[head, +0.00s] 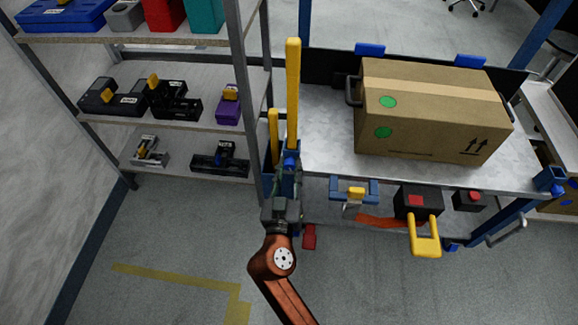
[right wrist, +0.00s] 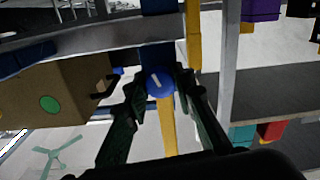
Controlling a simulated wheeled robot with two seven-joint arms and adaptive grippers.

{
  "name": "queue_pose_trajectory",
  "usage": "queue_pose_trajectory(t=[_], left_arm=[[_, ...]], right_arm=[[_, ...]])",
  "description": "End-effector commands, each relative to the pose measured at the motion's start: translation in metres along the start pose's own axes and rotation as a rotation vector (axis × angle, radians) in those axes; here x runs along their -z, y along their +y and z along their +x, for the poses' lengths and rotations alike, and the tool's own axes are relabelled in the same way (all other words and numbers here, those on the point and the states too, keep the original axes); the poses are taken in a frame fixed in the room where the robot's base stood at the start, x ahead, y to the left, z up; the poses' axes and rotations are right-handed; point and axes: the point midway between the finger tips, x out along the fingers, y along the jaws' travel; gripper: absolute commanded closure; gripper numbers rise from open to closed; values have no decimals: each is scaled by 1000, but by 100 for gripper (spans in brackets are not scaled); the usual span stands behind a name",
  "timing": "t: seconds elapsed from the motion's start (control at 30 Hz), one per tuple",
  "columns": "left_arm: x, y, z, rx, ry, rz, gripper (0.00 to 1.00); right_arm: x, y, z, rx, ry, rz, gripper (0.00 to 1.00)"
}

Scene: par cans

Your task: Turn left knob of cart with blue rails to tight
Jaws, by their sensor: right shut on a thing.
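The cart with blue rails (head: 322,145) has a grey metal top and blue corner posts, and it fills the centre right of the head view. Its left knob (right wrist: 158,82) is blue and round with a white mark, and it shows in the middle of the right wrist view. My right gripper (right wrist: 158,86) is shut on the knob, with a dark finger on each side. In the head view my right gripper (head: 287,180) is at the cart's left front corner, below the yellow upright bars (head: 292,95). My left gripper is not in view.
A cardboard box (head: 425,110) with green dots stands on the cart top. A black and red device with a yellow handle (head: 425,238) hangs at the cart's front. A shelf rack (head: 190,125) with several tools stands close on the left.

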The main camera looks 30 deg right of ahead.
Motion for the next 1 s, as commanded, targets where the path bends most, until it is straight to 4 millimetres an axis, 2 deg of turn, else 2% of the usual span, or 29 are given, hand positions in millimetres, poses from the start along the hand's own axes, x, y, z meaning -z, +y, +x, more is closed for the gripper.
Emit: queue_pose_trajectory(t=[0.3,0.83,0.87,1.0], left_arm=[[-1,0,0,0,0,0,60],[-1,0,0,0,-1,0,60],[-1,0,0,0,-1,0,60],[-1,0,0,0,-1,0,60]], right_arm=[[-3,0,0,-1,-6,117,100],[-3,-1,0,0,-5,139,100],[-3,-1,0,0,-5,139,75],[-2,0,0,0,-4,139,66]])
